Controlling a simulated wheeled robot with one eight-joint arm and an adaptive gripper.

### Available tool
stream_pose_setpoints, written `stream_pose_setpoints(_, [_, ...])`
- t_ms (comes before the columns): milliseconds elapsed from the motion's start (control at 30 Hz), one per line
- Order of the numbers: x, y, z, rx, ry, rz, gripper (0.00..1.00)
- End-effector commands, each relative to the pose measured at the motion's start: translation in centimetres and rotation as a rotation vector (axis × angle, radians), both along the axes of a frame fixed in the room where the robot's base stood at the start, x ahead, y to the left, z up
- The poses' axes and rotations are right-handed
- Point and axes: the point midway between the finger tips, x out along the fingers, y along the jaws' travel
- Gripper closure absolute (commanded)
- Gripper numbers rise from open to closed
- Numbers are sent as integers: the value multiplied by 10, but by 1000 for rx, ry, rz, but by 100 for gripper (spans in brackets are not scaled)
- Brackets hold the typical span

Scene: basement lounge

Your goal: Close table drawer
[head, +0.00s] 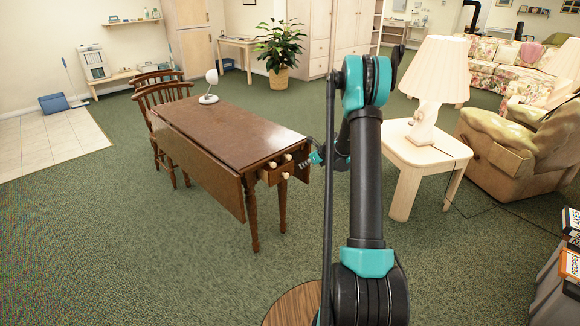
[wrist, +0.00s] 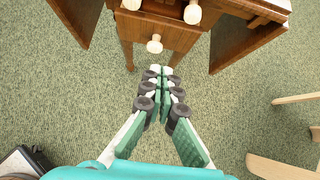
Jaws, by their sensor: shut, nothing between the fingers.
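A dark brown drop-leaf table (head: 225,135) stands left of centre in the head view. At its near end is a wooden drawer front (head: 270,176) with pale round knobs; it seems to stick out a little from the table end. In the wrist view, two knobs show at the top edge, and a lower knob (wrist: 154,45) sits on a wooden face (wrist: 178,38) just ahead of the fingers. My gripper (wrist: 160,70) is shut and empty, its fingertips just below that knob in the picture. In the head view my gripper (head: 304,163) is beside the drawer end; contact cannot be told.
A pale side table (head: 408,180) with a lamp (head: 432,85) stands right of my arm, an armchair (head: 515,155) beyond it. Wooden chairs (head: 160,95) stand at the table's far left. A white desk lamp (head: 210,90) is on the table. Green carpet in front is clear.

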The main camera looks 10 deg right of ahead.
Motion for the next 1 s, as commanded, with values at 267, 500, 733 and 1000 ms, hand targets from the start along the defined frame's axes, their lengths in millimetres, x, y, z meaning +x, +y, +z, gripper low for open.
stream_pose_setpoints(267, [28, 21, -34, -1, -1, 3, 100])
stream_pose_setpoints(500, [54, 40, -66, 0, 0, 3, 100])
stream_pose_setpoints(733, [78, 58, -67, -1, 0, 2, 100])
stream_pose_setpoints(1000, [86, 63, -66, 0, 0, 0, 100])
